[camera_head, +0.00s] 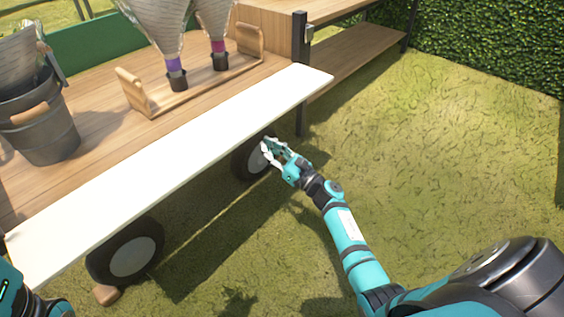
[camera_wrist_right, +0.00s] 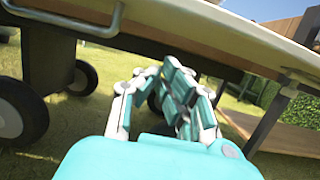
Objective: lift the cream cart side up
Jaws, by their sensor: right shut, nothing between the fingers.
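The cream cart side (camera_head: 170,165) is a long pale panel along the near edge of the wooden cart bed (camera_head: 95,110). It looks tilted outward and down, above the wheels. My right gripper (camera_head: 268,148) is shut and empty, below the panel's outer edge and in front of the far wheel (camera_head: 250,162). In the right wrist view, my right gripper (camera_wrist_right: 165,85) is beneath the panel's underside, with no clear contact. Only a piece of my left arm shows at the lower left of the head view; its gripper is out of frame.
A wooden tray (camera_head: 190,95) with wrapped bouquets and a dark bucket (camera_head: 45,135) stand on the cart. The near wheel (camera_head: 130,258) has a wooden block (camera_head: 107,295) beside it. A wooden shelf (camera_head: 350,60) stands behind; open grass (camera_head: 440,150) lies to the right.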

